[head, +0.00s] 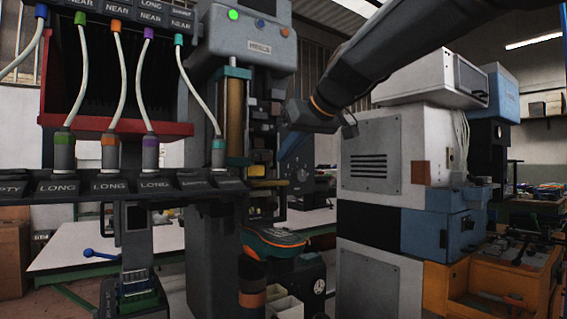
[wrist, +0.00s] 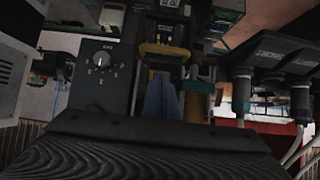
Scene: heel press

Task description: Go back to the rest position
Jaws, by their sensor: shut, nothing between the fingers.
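My arm reaches in from the upper right of the head view. My gripper (head: 288,114) is at its end, in front of the right side of the grey heel press (head: 213,118), and looks shut and empty. Its fingertips are small and dark there, and I cannot tell whether they touch the press. The press has a "HEELS" label (head: 259,48), a lit green button (head: 233,14) and a brass-coloured column (head: 235,118). In the wrist view a dark ridged surface fills the bottom, with a dial (wrist: 99,59) and a yellow part (wrist: 164,50) of the machinery beyond it.
A rack with labelled holders (head: 109,186) and several hoses stands left of the press. An orange and teal rounded piece (head: 273,243) sits low at the press. A tall white cabinet (head: 369,157) stands close on the right. A blue-handled tool (head: 100,255) lies on the white table (head: 60,262).

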